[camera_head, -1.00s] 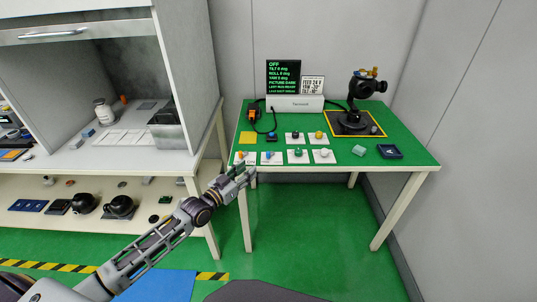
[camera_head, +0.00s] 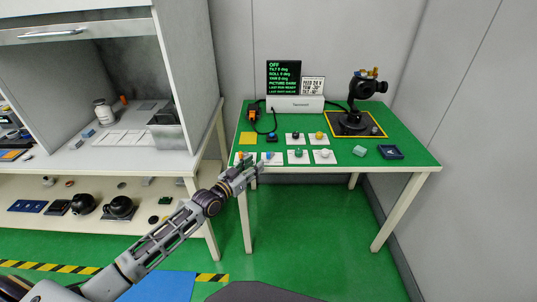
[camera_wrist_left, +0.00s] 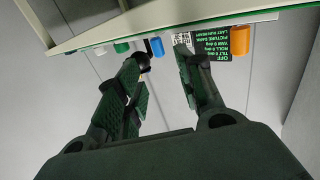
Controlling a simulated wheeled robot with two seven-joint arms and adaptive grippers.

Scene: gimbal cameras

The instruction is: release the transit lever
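The gimbal camera (camera_head: 368,88), black with small orange-brass parts on top, stands at the back right of the green table. I cannot tell which part is the transit lever. My left gripper (camera_head: 252,168) is at the table's front left edge, beside the cards with an orange knob (camera_head: 240,155) and a blue knob (camera_head: 269,156). In the left wrist view my left gripper (camera_wrist_left: 161,60) has its fingers apart with nothing between them. The blue knob (camera_wrist_left: 157,47) shows beyond the gap, the orange knob (camera_wrist_left: 240,42) to the right. My right gripper is not in view.
A yellow-edged black mat (camera_head: 375,130) lies under the gimbal. A white cabinet and bench stand left.

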